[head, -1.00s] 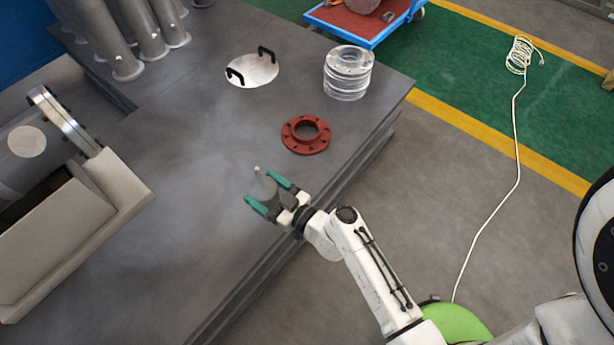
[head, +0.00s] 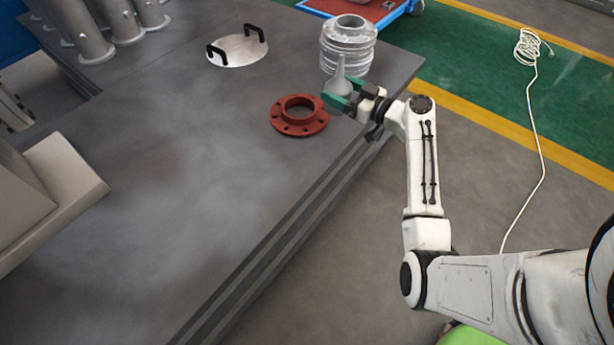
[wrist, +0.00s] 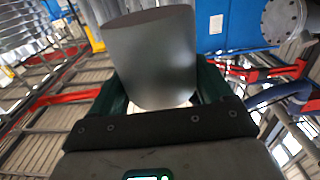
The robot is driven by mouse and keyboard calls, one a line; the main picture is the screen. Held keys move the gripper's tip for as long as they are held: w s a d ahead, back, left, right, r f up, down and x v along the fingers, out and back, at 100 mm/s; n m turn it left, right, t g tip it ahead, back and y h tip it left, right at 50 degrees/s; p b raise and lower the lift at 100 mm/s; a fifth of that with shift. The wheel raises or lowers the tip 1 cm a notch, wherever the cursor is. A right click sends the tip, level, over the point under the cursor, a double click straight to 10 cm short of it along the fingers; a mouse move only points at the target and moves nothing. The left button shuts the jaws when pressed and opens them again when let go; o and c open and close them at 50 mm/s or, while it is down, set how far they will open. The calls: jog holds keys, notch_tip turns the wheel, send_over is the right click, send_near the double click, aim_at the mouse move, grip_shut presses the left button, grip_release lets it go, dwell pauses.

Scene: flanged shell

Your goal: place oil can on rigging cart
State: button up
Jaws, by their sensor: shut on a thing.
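My gripper (head: 343,98) is shut on the grey oil can (head: 341,83), its thin spout pointing up in the head view. The can is above the right edge of the steel table, between the red flange and the stacked clear rings. In the wrist view the can (wrist: 157,60) fills the space between the green fingers. The rigging cart (head: 402,10), blue-framed with a red deck, stands on the floor beyond the table at the top; only its near part is in view.
A red flange (head: 283,126) lies on the table (head: 160,190) left of my gripper. Stacked rings (head: 347,55) stand just behind it. A round plate with black handles (head: 238,52) lies further left. A white cable (head: 541,150) runs over the floor at right.

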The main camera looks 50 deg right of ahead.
jog(key=shift+d+f, duration=0.1)
jog(key=shift+d, duration=0.25)
jog(key=a+f+b, duration=0.1)
jog(key=a+f, duration=0.3)
jog(key=a+f+b, duration=0.1)
jog(key=a+f, duration=0.3)
jog(key=a, duration=0.1)
jog(key=a+f+b, duration=0.1)
jog(key=a+f, duration=0.2)
jog(key=a, duration=0.1)
jog(key=shift+a+f+b, duration=0.35)
jog(key=shift+f+b, duration=0.05)
jog(key=shift+w+f, duration=0.1)
jog(key=shift+f, duration=0.35)
jog(key=shift+f+b, duration=0.25)
jog(key=shift+b, duration=0.15)
jog(key=o, duration=1.1)
jog(key=shift+r, duration=0.1)
jog(key=shift+r, duration=0.1)
